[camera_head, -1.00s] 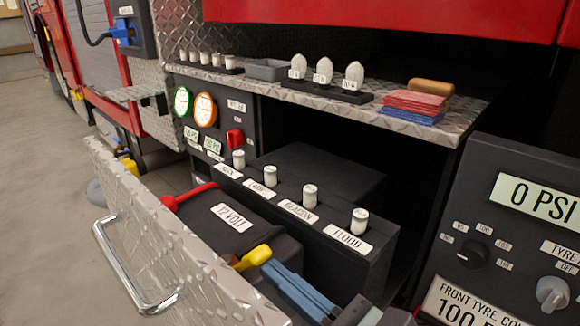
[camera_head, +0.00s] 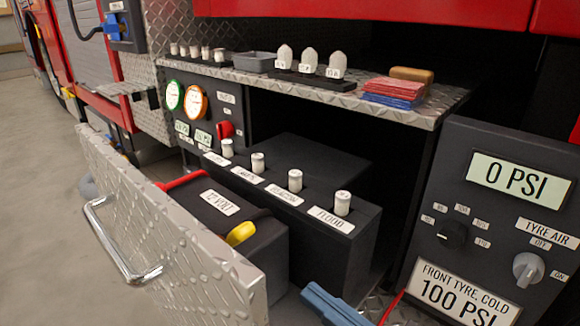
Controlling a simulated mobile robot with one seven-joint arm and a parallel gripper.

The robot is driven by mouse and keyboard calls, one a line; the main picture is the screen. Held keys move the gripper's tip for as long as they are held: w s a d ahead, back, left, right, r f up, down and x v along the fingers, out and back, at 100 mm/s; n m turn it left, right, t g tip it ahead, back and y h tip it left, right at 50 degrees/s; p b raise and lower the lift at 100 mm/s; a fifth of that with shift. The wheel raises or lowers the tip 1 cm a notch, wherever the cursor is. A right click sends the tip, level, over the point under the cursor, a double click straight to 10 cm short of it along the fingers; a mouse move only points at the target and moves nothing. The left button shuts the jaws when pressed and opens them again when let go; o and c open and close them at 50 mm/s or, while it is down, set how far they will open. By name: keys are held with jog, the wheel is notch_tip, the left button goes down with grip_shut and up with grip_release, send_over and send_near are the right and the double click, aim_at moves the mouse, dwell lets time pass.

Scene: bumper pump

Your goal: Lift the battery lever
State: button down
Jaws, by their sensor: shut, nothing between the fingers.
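The dark battery box (camera_head: 272,245) labelled "12 VOLT" sits behind the tilted metal drawer front. A yellow handle (camera_head: 240,233) stands at its near right edge, and a red bar (camera_head: 184,180) runs along its far left edge. A small red lever (camera_head: 226,129) is on the gauge panel. No label marks which of these is the battery lever. My gripper (camera_head: 322,297) shows as a blue finger part at the bottom edge, shut and empty. It is right of and below the yellow handle, apart from it. The rest of my gripper is out of frame.
A row of white knobs (camera_head: 295,181) stands on the dark block behind the battery. The drawer front (camera_head: 165,235) with its chrome handle (camera_head: 110,245) borders the left. The tyre air panel (camera_head: 490,220) stands at right. A shelf (camera_head: 430,115) hangs above.

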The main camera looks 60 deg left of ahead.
jog(key=shift+r+v, duration=0.2)
jog(key=shift+v, duration=0.65)
jog(key=shift+r+v, duration=0.15)
jog(key=shift+v, duration=0.65)
